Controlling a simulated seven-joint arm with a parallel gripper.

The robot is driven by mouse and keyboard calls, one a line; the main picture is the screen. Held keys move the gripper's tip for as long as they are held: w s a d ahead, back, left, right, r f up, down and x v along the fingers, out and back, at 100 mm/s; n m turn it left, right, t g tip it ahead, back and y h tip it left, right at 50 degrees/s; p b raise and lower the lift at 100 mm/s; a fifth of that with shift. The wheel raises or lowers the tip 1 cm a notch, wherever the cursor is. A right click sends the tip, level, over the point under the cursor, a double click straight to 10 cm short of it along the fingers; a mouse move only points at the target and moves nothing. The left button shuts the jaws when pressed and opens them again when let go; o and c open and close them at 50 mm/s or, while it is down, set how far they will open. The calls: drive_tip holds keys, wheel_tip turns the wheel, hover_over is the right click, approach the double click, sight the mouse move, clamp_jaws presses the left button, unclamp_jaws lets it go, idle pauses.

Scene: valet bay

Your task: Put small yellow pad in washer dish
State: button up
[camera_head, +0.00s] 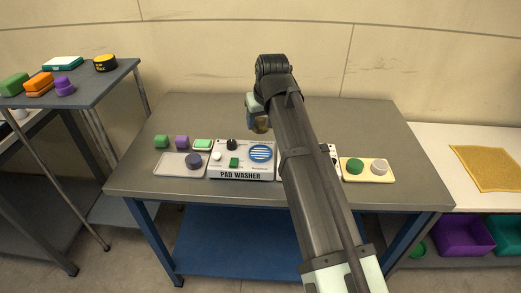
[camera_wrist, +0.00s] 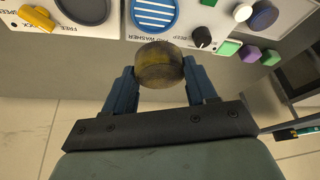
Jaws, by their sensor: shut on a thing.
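My gripper (camera_wrist: 160,80) is shut on a small round yellow pad (camera_wrist: 160,66) with dark brown grime on it. The pad sits between the two blue fingers. In the head view my gripper and the pad (camera_head: 260,126) hang above the back of the table, behind the washer, partly hidden by my arm. The pad washer (camera_head: 240,174) is a light box with a printed label. Its washer dish (camera_head: 261,152) is round and blue with white stripes, on the top right of the box. The dish also shows at the top of the wrist view (camera_wrist: 154,10), apart from the pad.
A black knob (camera_head: 231,144) and a green square button (camera_head: 234,162) are on the washer. Left is a grey tray (camera_head: 168,166) with a dark pad. Several blocks stand behind it. Right is a yellow tray (camera_head: 369,176) with green and pale pads. My arm hides a second panel between.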

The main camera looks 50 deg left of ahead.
sight(260, 153)
drive_tip(key=shift+f, duration=4.7)
drive_tip(key=shift+f, duration=0.4)
drive_tip(key=shift+d+f, duration=0.1)
drive_tip(key=o, duration=0.9)
drive_tip(key=shift+s+f, duration=0.1)
drive_tip(key=shift+f, duration=0.05)
drive_tip(key=shift+o, duration=0.5)
drive_tip(key=shift+r, duration=0.35)
drive_tip(key=v, duration=1.2)
drive_tip(key=shift+r, duration=0.3)
